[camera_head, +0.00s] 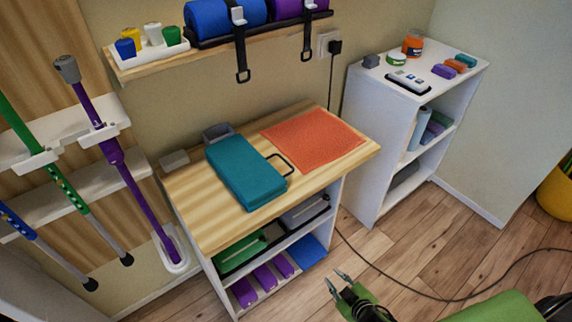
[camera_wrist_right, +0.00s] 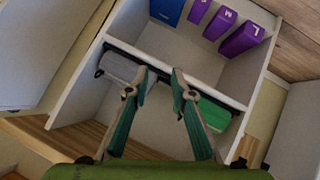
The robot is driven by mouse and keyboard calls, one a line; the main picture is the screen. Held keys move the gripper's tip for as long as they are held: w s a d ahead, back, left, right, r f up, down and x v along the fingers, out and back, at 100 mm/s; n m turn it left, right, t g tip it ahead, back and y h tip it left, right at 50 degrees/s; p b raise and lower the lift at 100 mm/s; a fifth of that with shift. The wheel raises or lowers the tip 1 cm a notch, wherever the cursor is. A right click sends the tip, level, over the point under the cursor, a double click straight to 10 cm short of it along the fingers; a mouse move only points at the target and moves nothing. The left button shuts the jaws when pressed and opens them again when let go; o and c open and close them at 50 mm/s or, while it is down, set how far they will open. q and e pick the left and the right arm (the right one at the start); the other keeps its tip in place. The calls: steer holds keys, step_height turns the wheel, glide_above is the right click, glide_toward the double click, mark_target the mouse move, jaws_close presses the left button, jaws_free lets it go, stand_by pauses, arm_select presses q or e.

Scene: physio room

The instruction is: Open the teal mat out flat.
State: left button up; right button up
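The teal mat (camera_head: 245,172) lies folded as a thick block on the wooden bench top, in the head view. A dark loop handle (camera_head: 284,165) sticks out at its right side. My right gripper (camera_head: 338,280) is at the bottom of the head view, in front of and apart from the bench, with nothing between its fingers. In the right wrist view its two teal fingers (camera_wrist_right: 160,72) are spread apart before the bench's shelves; the teal mat cannot be made out there. My left gripper is not in the head view.
An orange pad (camera_head: 312,140) covers the bench's back right. A small grey block (camera_head: 174,160) and a grey tray (camera_head: 217,131) sit along the back edge. A white shelf unit (camera_head: 372,120) stands right; a cable (camera_head: 430,298) crosses the floor. The bench's front left is bare.

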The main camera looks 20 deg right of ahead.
steer(key=w+r+n+t+y, duration=0.1)
steer(key=w+r+n+t, duration=0.15)
steer(key=w+r, duration=0.65)
steer(key=n+t+y, duration=0.4)
steer(key=n, duration=0.2)
glide_toward(290, 165)
steer(key=x, duration=1)
steer(key=shift+w+f, duration=0.2)
steer(key=shift+f, duration=0.05)
steer(key=shift+w+a+b, duration=0.2)
steer(key=shift+w+b, duration=0.1)
steer(key=shift+w, duration=0.3)
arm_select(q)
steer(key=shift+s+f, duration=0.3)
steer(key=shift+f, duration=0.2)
